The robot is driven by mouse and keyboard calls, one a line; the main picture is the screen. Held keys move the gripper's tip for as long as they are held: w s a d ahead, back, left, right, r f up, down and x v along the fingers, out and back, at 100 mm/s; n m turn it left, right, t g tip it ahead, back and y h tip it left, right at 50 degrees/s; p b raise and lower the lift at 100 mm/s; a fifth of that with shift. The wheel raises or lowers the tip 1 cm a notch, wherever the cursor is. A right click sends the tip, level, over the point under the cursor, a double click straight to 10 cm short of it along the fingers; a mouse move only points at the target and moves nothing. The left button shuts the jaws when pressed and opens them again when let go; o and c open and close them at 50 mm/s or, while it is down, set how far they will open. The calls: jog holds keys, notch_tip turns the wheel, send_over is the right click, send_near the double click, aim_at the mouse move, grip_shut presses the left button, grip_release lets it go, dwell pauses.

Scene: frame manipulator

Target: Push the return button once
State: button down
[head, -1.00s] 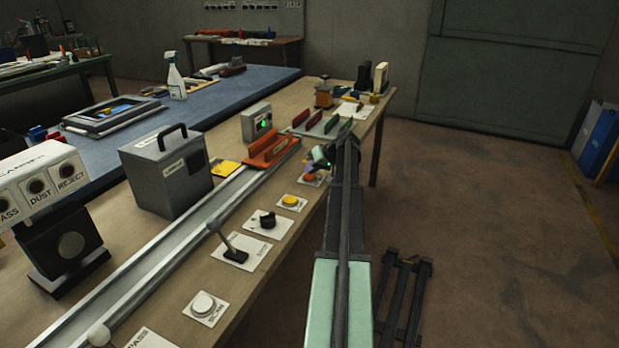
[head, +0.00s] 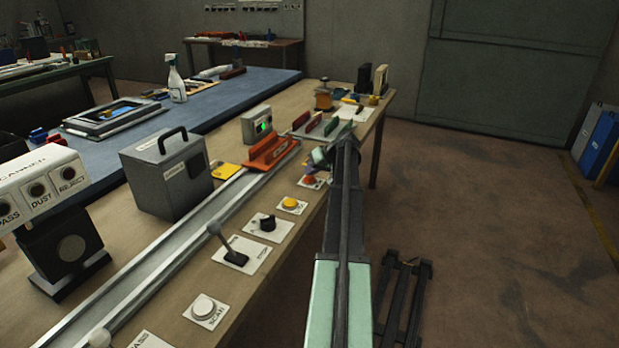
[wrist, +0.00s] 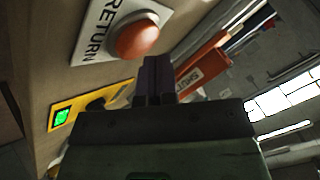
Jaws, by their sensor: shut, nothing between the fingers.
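The return button is an orange-red dome on a white plate lettered RETURN; it shows at the top of the wrist view (wrist: 138,40). In the head view the button (head: 309,180) is small, near the right edge of the wooden bench, just below my gripper (head: 320,157). In the wrist view my gripper (wrist: 155,78) has its dark fingers together with nothing between them. The fingertips appear close to the button's dome, near its lower right side in the picture. I cannot tell whether they touch it.
A yellow button (head: 290,203), a black knob (head: 267,223), a lever (head: 232,255) and a white scan button (head: 203,306) line the bench edge nearby. A box with a green light (head: 257,125) stands behind.

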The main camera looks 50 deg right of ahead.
aim_at(311, 178)
jog(key=shift+r, duration=0.3)
notch_tip(311, 178, up, 5)
jog(key=p, duration=0.5)
jog(key=shift+r, duration=0.1)
